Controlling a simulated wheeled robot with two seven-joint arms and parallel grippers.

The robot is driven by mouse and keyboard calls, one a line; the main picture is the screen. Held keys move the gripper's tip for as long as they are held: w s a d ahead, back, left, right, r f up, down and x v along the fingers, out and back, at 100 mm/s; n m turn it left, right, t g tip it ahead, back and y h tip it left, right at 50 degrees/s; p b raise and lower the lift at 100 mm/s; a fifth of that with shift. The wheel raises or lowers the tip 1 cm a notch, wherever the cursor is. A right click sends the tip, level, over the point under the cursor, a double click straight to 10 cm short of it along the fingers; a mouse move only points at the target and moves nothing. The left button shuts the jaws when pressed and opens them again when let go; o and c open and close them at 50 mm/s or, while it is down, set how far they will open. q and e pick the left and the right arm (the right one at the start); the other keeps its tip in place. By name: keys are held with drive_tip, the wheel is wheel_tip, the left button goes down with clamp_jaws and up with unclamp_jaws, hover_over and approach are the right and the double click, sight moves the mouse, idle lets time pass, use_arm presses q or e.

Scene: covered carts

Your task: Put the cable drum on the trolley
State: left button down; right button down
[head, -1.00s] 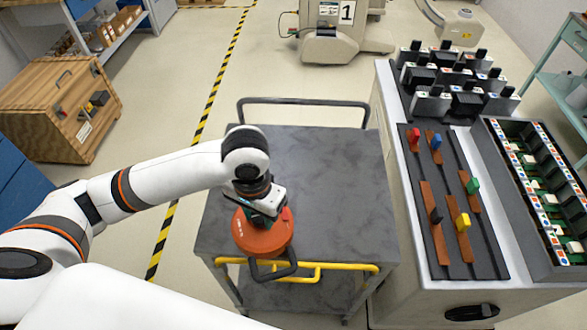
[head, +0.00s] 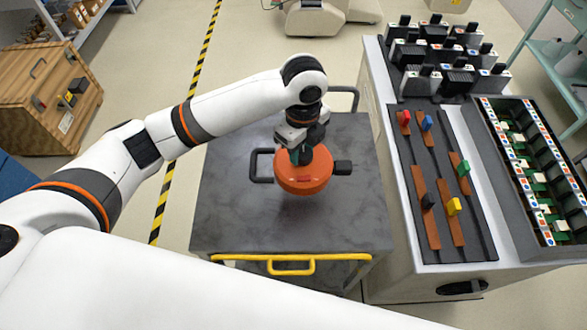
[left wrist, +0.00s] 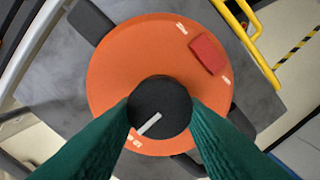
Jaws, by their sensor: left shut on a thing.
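The orange cable drum (head: 303,176) has a black frame handle on its left and a black block on its right in the head view. My left gripper (head: 300,155) points down at it over the grey trolley top (head: 230,215). In the left wrist view the green fingers (left wrist: 162,115) are shut on the black centre knob of the drum (left wrist: 120,60). The drum is over the middle of the trolley top; I cannot tell for certain whether it touches the surface. My right gripper is not in view.
A cabinet (head: 392,230) with slider tracks and a bin of cards (head: 515,160) stands right of the trolley. Black-and-white blocks (head: 445,60) sit at its back. A wooden crate (head: 45,105) stands at far left. The trolley top around the drum is clear.

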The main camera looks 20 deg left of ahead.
use_arm(q)
wheel_tip(320, 180, down, 4)
drive_tip(key=shift+f+p, duration=0.2)
drive_tip(key=shift+p, duration=0.2)
drive_tip(key=shift+f, duration=0.75)
drive_tip(key=shift+f+p, duration=0.4)
drive_tip(key=shift+f, duration=1.3)
drive_tip(key=c, duration=0.9)
unclamp_jaws()
drive_tip(key=shift+f, duration=0.15)
wheel_tip(320, 180, up, 11)
drive_tip(key=shift+b, duration=1.15)
drive_tip(key=shift+r, duration=0.65)
